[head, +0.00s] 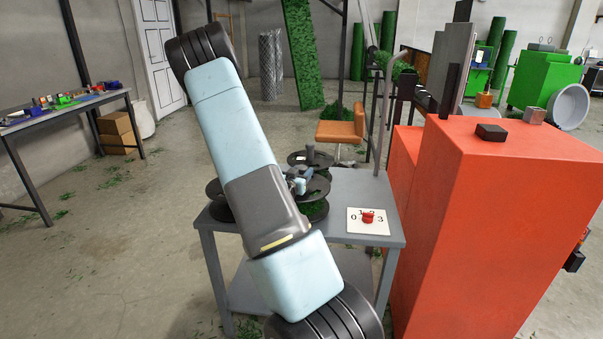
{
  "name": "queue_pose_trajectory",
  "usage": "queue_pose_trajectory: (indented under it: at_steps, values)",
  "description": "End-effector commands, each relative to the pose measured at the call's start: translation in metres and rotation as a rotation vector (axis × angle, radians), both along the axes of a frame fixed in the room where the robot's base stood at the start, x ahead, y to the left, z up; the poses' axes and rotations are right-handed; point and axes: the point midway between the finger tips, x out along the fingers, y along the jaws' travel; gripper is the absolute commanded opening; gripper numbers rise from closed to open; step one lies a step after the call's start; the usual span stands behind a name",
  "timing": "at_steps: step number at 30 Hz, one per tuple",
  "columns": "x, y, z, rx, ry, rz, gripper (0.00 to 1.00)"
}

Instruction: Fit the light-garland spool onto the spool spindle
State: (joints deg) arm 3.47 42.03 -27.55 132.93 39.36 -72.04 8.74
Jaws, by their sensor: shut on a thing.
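My arm hides much of the spool and the grip itself. Just behind is another dark round disc with a short upright post (310,152), which may be the spool spindle. A dark disc edge (216,194) also shows left of my arm; I cannot tell whether it belongs to the same spool.
The grey table (385,205) bears a white numbered plate (381,227) with a red knob (368,217). A tall orange-red cabinet (500,220) stands close on the right. An orange chair (343,127) is behind. A workbench (60,112) stands far left; floor between is open.

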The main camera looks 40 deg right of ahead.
Motion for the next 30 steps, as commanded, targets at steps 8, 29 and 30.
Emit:
queue_pose_trajectory:
  at_steps: [8, 29, 30]
  values:
    - [0.0, -0.0003, -0.0048, -0.001, -0.002, 0.0, 0.0]
    - [0.0, -0.0001, -0.0094, 0.0, 0.0, 0.0, 0.76]
    - [-0.0002, 0.0002, -0.0103, 0.001, 0.002, 0.0, 0.76]
